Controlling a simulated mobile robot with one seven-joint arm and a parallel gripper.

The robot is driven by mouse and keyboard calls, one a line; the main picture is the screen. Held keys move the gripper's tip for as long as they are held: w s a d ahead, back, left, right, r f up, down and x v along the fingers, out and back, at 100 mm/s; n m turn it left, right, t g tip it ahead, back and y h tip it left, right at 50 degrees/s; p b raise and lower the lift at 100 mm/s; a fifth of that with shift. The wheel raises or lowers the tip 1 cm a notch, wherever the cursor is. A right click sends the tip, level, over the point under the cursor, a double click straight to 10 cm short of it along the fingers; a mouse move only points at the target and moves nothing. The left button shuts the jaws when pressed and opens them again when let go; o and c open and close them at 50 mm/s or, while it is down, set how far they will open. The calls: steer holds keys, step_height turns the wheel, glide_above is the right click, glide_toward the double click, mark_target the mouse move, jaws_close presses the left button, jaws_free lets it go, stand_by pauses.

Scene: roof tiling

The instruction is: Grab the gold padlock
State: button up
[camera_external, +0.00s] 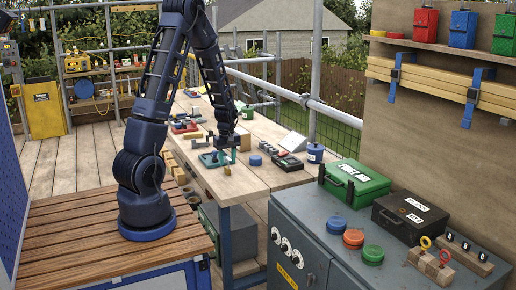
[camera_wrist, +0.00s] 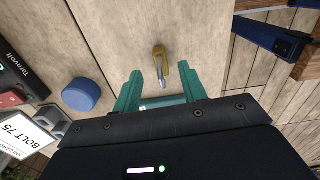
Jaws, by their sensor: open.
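The gold padlock (camera_wrist: 157,52) lies on the wooden bench with its silver shackle pointing toward my gripper in the wrist view. In the external view a small gold shape near the bench's front edge appears to be the padlock (camera_external: 226,171). My gripper (camera_wrist: 160,72) has two teal fingers spread apart, one on either side of the padlock's shackle as seen in the wrist view. Nothing is held between them. In the external view my gripper (camera_external: 224,159) is low over the bench, close to the padlock. I cannot tell the exact height gap.
A blue round cap (camera_wrist: 81,96) sits left of the fingers in the wrist view. A black device with a red button (camera_external: 289,162) lies further right on the bench (camera_external: 240,184). A grey cabinet with green (camera_external: 353,183) and black cases (camera_external: 409,217) stands at right.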

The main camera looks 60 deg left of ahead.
mark_target(227, 168)
steer(key=shift+s+a+f, duration=0.1)
steer(key=shift+f, duration=1.75)
jaws_close()
